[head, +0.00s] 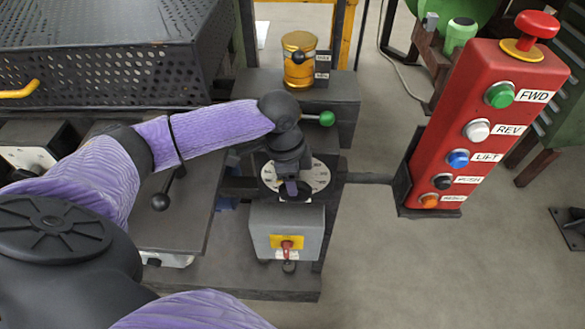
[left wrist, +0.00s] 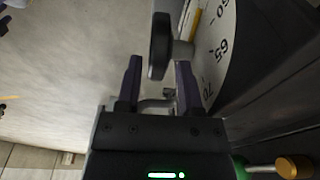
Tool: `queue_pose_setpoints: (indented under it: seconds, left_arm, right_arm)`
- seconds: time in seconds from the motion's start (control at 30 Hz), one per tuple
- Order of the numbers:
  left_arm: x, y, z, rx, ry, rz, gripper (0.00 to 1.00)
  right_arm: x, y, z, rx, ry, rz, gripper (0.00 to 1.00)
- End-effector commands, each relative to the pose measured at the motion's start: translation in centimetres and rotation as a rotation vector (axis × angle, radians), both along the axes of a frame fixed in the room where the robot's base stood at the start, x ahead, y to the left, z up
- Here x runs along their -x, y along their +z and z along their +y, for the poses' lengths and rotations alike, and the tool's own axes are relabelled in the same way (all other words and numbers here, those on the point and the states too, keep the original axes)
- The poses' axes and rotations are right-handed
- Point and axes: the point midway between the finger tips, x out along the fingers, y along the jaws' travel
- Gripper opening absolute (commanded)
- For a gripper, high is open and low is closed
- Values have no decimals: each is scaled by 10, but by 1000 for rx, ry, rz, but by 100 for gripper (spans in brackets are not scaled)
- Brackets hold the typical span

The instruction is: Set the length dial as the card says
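The length dial (head: 318,176) is a white round face with black marks on the dark machine. In the left wrist view the dial face (left wrist: 221,75) shows 60, 65 and 70, with a yellow pointer strip (left wrist: 195,22) beside its edge. A black knob (left wrist: 160,42) stands out from the dial on a grey stem. My left gripper (head: 291,188) points down over the dial and covers part of it. In the left wrist view its fingers (left wrist: 158,68) are apart, with the knob's lower end between them and gaps showing. I cannot make out the card. My right gripper is out of view.
A grey box with a red switch (head: 287,244) sits just below the dial. A green-tipped lever (head: 326,118) and a brass cylinder (head: 299,60) are above it. A red button panel (head: 480,130) stands at right. A perforated dark housing (head: 100,60) is at left.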

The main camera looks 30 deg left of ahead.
Motion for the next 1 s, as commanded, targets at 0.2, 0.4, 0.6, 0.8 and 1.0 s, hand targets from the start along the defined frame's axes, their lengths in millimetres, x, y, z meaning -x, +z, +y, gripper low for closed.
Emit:
queue_pose_setpoints:
  seconds: [0.2, 0.4, 0.6, 0.8, 1.0]
  left_arm:
    - [1, 40, 4, 0, 0, -4, 47]
    - [5, 85, 9, 0, 0, -4, 47]
    - [6, 99, 11, 0, 1, 0, 47]
    - [6, 98, 11, 0, 1, 0, 47]
    - [7, 96, 8, 1, -3, 0, 47]
  right_arm:
    - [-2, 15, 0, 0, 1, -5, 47]
    - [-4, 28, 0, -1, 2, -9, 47]
    - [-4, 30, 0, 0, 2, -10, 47]
    - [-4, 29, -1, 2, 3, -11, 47]
    - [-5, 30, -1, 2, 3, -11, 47]
